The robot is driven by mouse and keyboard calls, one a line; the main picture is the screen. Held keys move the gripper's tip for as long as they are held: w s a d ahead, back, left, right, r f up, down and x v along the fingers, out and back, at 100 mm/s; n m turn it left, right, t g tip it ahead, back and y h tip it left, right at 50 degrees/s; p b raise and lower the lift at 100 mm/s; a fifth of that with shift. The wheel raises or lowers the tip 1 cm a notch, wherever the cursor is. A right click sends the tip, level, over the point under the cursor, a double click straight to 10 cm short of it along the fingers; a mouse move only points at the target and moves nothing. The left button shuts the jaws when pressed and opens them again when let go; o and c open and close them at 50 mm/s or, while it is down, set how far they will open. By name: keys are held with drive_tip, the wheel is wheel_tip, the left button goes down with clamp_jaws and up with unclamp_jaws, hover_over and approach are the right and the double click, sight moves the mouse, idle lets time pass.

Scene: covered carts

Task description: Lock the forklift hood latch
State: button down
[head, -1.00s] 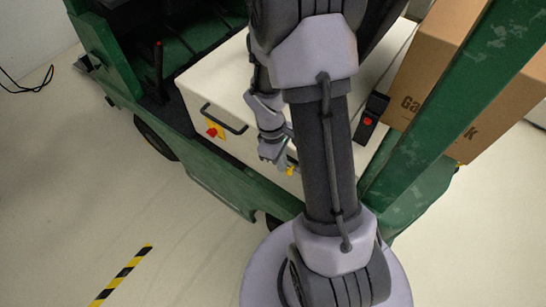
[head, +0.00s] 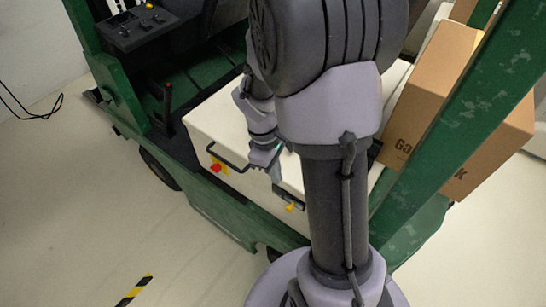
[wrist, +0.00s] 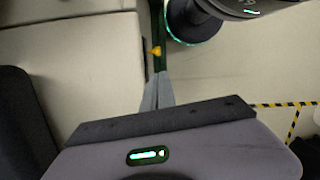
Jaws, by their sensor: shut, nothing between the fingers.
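The forklift's cream hood (head: 215,122) has a dark latch plate with a small yellow latch piece (head: 291,207) on its front side. In the wrist view the yellow latch piece (wrist: 156,51) sticks out to the left from a dark green strip at the hood's edge. My gripper (head: 277,180) is above and slightly left of the latch in the head view. In the wrist view my gripper (wrist: 157,78) has its grey fingers together, empty, a short way below the latch in the picture. I cannot tell whether the latch is locked.
A black handle (head: 228,161) and a red knob on a yellow plate (head: 215,168) are on the hood front, left of the latch. Cardboard boxes (head: 436,85) stand behind a green post (head: 455,110) at right. The floor (head: 75,200) at left is open, with striped tape (head: 135,290).

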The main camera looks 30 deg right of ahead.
drive_tip(key=r, duration=0.2)
drive_tip(key=r+p, duration=0.1)
drive_tip(key=r, duration=0.1)
drive_tip(key=shift+w+a+r, duration=0.1)
drive_tip(key=shift+w+a, duration=0.15)
drive_tip(key=shift+w, duration=0.15)
drive_tip(key=s+a+r+m+t+y+b, duration=0.1)
drive_tip(key=s+a+r+m+t+b, duration=0.2)
drive_tip(key=a, duration=0.4)
drive_tip(key=s+a+r+m+t+y+b, duration=0.2)
drive_tip(key=s+a+r+m+t+b, duration=0.2)
drive_tip(key=s+a+r+m+b, duration=0.1)
drive_tip(key=s+a+m+b, duration=0.1)
drive_tip(key=s+a+m, duration=0.1)
drive_tip(key=a, duration=0.1)
drive_tip(key=shift+s+t, duration=0.25)
drive_tip(key=shift+t, duration=0.05)
drive_tip(key=shift+a, duration=0.15)
